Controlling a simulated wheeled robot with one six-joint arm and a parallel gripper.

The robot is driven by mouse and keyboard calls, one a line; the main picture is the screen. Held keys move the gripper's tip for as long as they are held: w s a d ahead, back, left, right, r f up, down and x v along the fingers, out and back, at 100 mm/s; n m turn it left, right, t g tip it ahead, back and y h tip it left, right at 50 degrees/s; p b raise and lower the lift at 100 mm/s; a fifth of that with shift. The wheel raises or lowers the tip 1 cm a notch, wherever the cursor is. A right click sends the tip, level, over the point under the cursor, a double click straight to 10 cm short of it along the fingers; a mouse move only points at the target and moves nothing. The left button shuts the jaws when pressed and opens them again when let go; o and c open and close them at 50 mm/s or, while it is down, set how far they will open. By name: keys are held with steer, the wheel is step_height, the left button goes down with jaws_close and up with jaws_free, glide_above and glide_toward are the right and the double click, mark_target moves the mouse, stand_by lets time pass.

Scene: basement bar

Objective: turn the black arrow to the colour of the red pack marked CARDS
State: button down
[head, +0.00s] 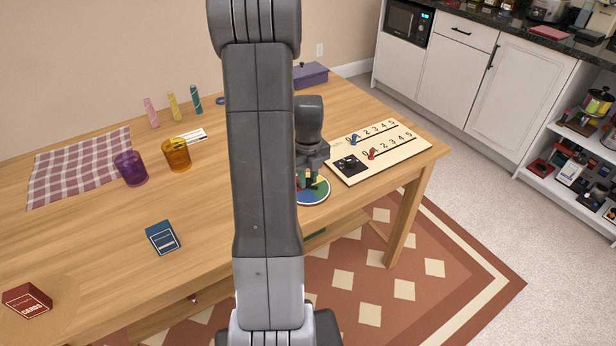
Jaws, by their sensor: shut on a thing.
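The red pack marked CARDS (27,300) lies on the wooden table at the lower left. A round disc with coloured sectors (316,194) lies near the table's front edge, right of my arm; blue, green, yellow and some red show on it. My gripper (308,180) points down over the disc and is shut at its middle, on what seems to be the black arrow. The arrow is mostly hidden by the fingers, so I cannot tell which colour it points to. My arm hides the disc's left edge.
A cream scoring board (400,152) with blue and red pegs lies right of the disc. A blue pack (162,237), purple cup (130,168), orange cup (177,155), checked cloth (80,166) and purple box (310,75) are on the table. The front left is mostly clear.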

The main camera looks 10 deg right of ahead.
mark_target(308, 180)
steer(key=shift+w+r, duration=0.1)
steer(key=c, duration=1.2)
jaws_free()
step_height(308, 180, up, 14)
steer(key=p, duration=0.1)
steer(key=shift+f, duration=0.25)
step_height(308, 180, down, 14)
steer(key=shift+r+b, duration=0.1)
steer(key=shift+b, duration=0.45)
steer(key=shift+r, duration=0.1)
